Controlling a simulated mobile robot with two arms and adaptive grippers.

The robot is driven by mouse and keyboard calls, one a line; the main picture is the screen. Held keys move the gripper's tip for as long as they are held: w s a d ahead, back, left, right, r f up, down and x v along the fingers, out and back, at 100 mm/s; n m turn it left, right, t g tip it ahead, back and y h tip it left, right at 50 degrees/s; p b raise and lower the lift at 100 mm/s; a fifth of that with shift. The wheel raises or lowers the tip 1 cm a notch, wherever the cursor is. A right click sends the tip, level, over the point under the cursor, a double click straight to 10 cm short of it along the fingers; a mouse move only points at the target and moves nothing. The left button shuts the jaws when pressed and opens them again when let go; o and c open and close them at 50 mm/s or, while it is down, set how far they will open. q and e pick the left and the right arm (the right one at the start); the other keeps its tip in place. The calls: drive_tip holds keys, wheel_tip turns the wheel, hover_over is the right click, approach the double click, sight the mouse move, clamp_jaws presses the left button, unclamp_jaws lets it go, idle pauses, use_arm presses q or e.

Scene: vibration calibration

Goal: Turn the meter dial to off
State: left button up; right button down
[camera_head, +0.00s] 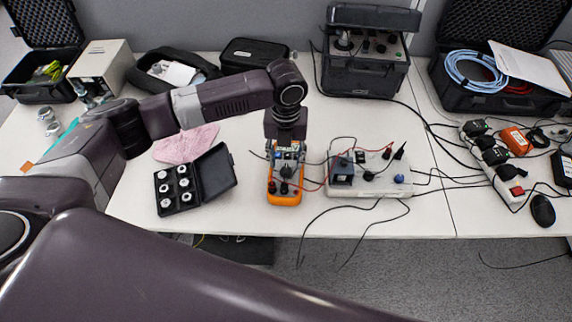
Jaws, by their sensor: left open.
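The orange multimeter (285,197) lies on the white table near its front edge, with red and black leads running from its lower end. My left gripper (286,152) comes down from above over the upper part of the meter. It is open, with its fingers around the area where the dial would be. The gripper covers the meter's display and most of the dial, so I cannot tell the dial's setting or whether the fingers touch it. My right gripper is not in view; a large dark arm link of mine crosses the bottom of the view.
An open black case of round weights (178,207) sits left of the meter, and a pink cloth (187,145) lies behind it. A power strip (507,183) and a mouse (542,210) are farther right.

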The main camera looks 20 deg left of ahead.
sight(286, 168)
use_arm(q)
drive_tip(key=shift+f, duration=1.7)
drive_tip(key=shift+c, duration=0.2)
drive_tip(key=c, duration=1.1)
drive_tip(key=shift+r+p, duration=0.1)
drive_tip(key=shift+p, duration=0.2)
